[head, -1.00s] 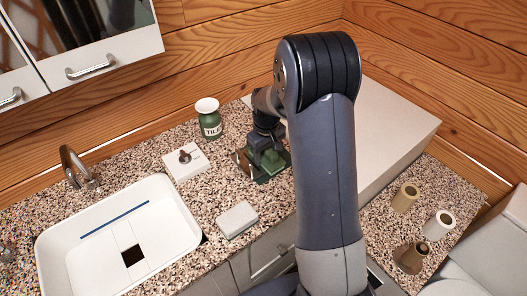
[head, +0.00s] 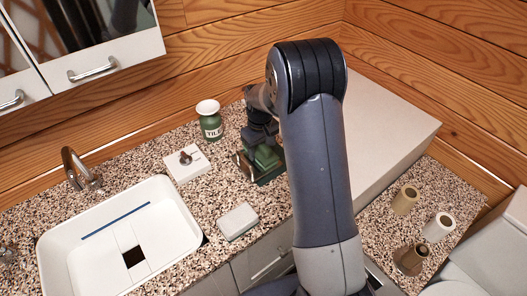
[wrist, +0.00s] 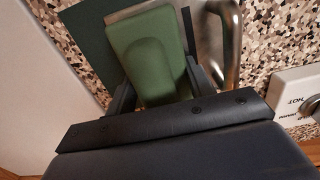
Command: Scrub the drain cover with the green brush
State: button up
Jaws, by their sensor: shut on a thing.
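The green brush (wrist: 147,58), a rounded green block, is between the two dark fingers of my gripper (wrist: 165,90). My gripper is shut on it. In the head view my gripper (head: 262,150) is low over the counter right of the green jar, with the brush (head: 266,158) partly hidden by my arm. A dark green flat piece (wrist: 85,32) lies under the brush; I cannot tell whether they touch. In the sink, a dark square opening (head: 133,257) shows in the floor; I cannot tell whether this is the drain cover.
The white sink (head: 75,243) with its tap (head: 78,168) is at left. A green jar (head: 210,120), a white box with a knob (head: 187,163) and a grey block (head: 238,221) stand nearby. Several cups, one of them tan (head: 405,199), stand at right. A curved metal bar (wrist: 224,40) is beside the brush.

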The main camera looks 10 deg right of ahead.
aim_at(268, 158)
jog(key=shift+w+a+f, duration=0.1)
jog(key=shift+w+a, duration=0.25)
jog(key=shift+w, duration=0.5)
jog(key=shift+s+d, duration=0.2)
jog(key=shift+s, duration=0.3)
jog(key=shift+s+d, duration=0.2)
jog(key=shift+s, duration=0.25)
jog(key=shift+s+d+f+b, duration=0.1)
jog(key=shift+s+d+b, duration=0.15)
jog(key=shift+s, duration=0.3)
jog(key=shift+s+d+f+b, duration=0.1)
jog(key=shift+s+d+b, duration=0.15)
jog(key=shift+s, duration=0.3)
jog(key=shift+s+d+r, duration=0.15)
jog(key=shift+s+d, duration=0.1)
jog(key=shift+s, duration=0.5)
jog(key=shift+w+a+r, duration=0.1)
jog(key=shift+w+a, duration=0.2)
jog(key=shift+w, duration=0.45)
jog(key=shift+w+a+r, duration=0.1)
jog(key=shift+w+a, duration=0.2)
jog(key=shift+w, duration=0.4)
notch_tip(268, 158, up, 9)
jog(key=p, duration=0.6)
jog(key=shift+r, duration=0.1)
